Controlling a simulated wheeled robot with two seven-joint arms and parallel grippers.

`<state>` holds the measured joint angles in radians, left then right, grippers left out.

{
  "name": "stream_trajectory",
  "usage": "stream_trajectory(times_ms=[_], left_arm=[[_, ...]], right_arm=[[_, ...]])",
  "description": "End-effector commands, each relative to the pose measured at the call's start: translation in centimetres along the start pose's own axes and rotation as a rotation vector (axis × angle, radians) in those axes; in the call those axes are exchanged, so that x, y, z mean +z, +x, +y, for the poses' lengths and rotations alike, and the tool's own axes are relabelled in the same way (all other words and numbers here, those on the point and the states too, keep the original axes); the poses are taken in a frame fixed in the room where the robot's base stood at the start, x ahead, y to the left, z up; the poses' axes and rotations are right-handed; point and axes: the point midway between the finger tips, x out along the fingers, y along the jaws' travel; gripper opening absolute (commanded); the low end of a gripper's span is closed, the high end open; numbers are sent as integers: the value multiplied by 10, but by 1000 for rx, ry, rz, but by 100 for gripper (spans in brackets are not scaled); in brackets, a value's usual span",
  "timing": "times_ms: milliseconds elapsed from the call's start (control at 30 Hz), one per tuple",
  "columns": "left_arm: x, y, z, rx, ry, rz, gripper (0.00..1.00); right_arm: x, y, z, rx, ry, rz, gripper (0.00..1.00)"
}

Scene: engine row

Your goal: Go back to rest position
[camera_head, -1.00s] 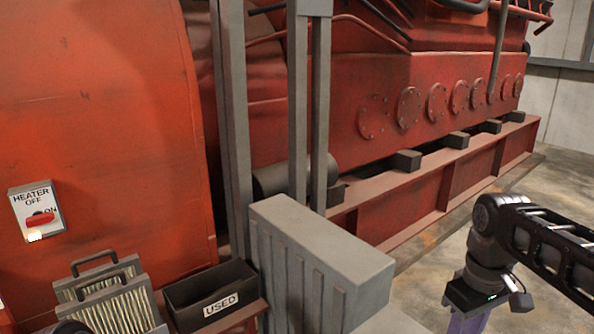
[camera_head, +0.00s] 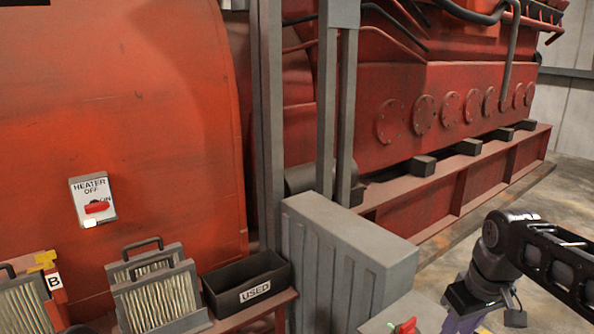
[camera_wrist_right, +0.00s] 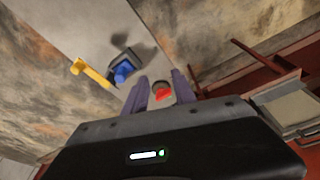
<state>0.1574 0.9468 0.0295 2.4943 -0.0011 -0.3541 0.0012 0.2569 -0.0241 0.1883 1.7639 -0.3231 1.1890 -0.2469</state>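My right gripper (camera_head: 466,322) is at the lower right of the head view, pointing down, with its purple fingers cut by the bottom edge. In the wrist view the two purple fingers (camera_wrist_right: 160,90) stand apart with a gap between them. A red knob (camera_wrist_right: 162,93) shows in line with that gap, farther off; a red-and-green piece (camera_head: 405,326) at the bottom of the head view stands apart from the gripper. My left gripper is not in view.
A heater switch (camera_head: 93,201) is on the red housing. Pleated filters (camera_head: 158,295) stand beside the black USED bin (camera_head: 246,283). A grey ribbed box (camera_head: 350,250) stands between bin and right arm. The wrist view shows a blue knob (camera_wrist_right: 122,72) and yellow handle (camera_wrist_right: 92,72).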

Motion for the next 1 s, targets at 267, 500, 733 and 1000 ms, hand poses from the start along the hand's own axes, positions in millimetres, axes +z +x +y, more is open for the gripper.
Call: stream_trajectory(times_ms=[267, 500, 733, 1000], left_arm=[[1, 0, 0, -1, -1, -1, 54], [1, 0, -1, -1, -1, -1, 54], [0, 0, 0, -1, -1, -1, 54], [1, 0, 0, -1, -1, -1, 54]], right_arm=[[-46, 50, -17, -38, 68, 189, 32], [-62, 178, -83, -176, 209, 308, 32], [24, 315, -180, -286, 402, 244, 32], [172, 377, -262, -327, 444, -22, 32]])
